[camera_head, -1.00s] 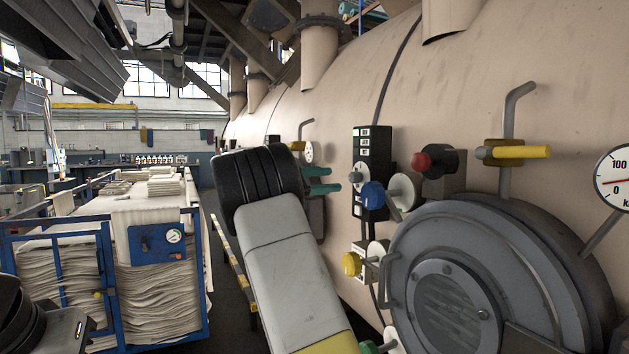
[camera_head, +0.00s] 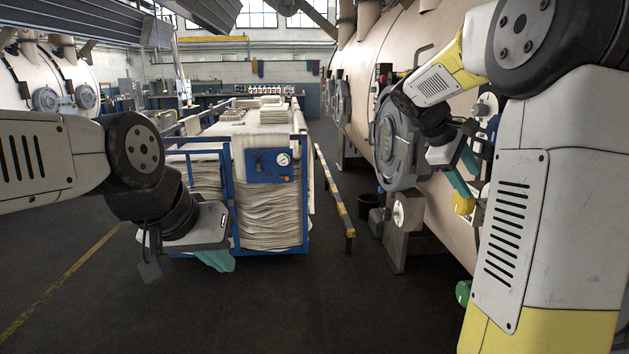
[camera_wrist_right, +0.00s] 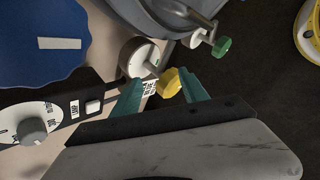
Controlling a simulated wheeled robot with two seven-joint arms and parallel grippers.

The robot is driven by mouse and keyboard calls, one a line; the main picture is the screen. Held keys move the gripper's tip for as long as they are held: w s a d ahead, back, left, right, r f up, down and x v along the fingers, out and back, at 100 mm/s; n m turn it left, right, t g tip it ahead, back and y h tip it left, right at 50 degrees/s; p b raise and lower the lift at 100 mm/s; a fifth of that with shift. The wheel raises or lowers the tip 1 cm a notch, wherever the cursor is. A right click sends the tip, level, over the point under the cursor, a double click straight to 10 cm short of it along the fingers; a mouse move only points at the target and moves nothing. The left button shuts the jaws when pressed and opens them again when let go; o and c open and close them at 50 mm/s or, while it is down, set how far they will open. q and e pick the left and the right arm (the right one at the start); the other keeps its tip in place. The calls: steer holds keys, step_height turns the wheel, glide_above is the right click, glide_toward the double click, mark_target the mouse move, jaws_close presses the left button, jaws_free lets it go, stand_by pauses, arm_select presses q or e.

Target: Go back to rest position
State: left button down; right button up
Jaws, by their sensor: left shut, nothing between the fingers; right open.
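My left gripper (camera_head: 216,260) has teal fingers and hangs low at the left in the head view, in front of the blue cart, shut and empty. My right arm comes in from the right and reaches toward the beige vessel. My right gripper (camera_head: 461,172) is beside the vessel's front controls, to the right of the round door. In the right wrist view its two teal fingers (camera_wrist_right: 160,90) are apart, with a yellow knob (camera_wrist_right: 170,83) showing between them farther off. I cannot tell any contact with the knob.
A blue-framed cart (camera_head: 306,200) with stacked pale cloth stands ahead. The beige vessel (camera_head: 440,215) with a round grey door (camera_head: 386,140) fills the right. A yellow-black rail (camera_head: 336,200) runs between them. The dark floor (camera_head: 290,310) in front is clear.

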steer(key=s+a+f+m+t+y, duration=0.2)
steer(key=s+a+y, duration=0.3)
steer(key=s+a, duration=0.5)
steer(key=s+a+f+m+t+y, duration=0.2)
steer(key=s+a+m+y, duration=0.3)
steer(key=s+a, duration=0.6)
steer(key=shift+s+f+m, duration=0.3)
steer(key=shift+s+f, duration=0.15)
steer(key=shift+f, duration=0.45)
